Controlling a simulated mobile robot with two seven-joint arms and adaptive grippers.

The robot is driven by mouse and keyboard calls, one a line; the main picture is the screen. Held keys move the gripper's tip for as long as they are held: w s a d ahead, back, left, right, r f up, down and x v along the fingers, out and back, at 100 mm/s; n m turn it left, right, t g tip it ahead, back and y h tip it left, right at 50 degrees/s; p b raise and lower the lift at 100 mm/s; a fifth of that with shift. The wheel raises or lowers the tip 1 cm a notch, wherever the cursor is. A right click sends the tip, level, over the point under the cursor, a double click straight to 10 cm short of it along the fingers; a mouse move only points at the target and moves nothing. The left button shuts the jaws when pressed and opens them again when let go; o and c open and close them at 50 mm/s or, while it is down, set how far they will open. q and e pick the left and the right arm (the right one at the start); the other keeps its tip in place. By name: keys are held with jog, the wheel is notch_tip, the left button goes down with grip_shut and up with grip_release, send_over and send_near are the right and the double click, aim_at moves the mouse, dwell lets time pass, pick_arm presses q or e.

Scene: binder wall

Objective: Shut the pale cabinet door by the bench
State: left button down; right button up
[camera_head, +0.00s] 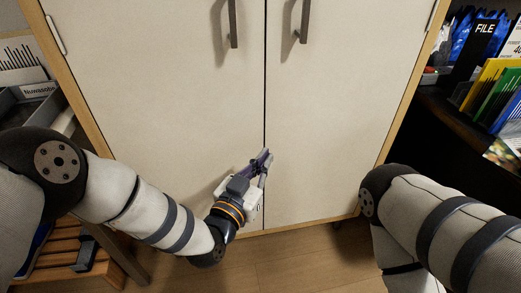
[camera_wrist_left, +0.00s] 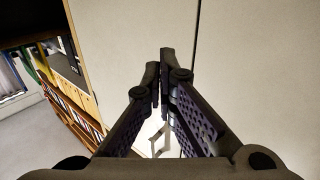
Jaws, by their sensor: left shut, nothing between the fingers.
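The pale cabinet has a left door (camera_head: 160,110) and a right door (camera_head: 335,120), with a dark narrow seam between them. Both look flush or nearly so; I cannot tell if a small gap stands at the seam. My left gripper (camera_head: 262,160) is shut and empty in front of the doors, low down near the seam. In the left wrist view its fingertips (camera_wrist_left: 162,75) are together before the pale door surface (camera_wrist_left: 260,70). Whether they touch it is unclear. My right arm is at the lower right, its gripper out of view.
Dark vertical handles (camera_head: 233,24) and (camera_head: 305,22) are on the doors' upper parts. A wooden slatted bench (camera_head: 75,262) stands lower left. A dark shelf with coloured folders (camera_head: 495,95) is at right. Wooden floor (camera_head: 310,262) lies clear below the doors.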

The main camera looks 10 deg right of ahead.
pick_arm(q)
jog(key=s, duration=0.6)
jog(key=shift+f+p, duration=0.15)
jog(key=shift+p, duration=0.15)
pick_arm(e)
jog(key=shift+w+r, duration=0.35)
jog(key=shift+w, duration=0.4)
pick_arm(q)
jog(key=shift+s+a, duration=0.1)
jog(key=shift+a, duration=0.05)
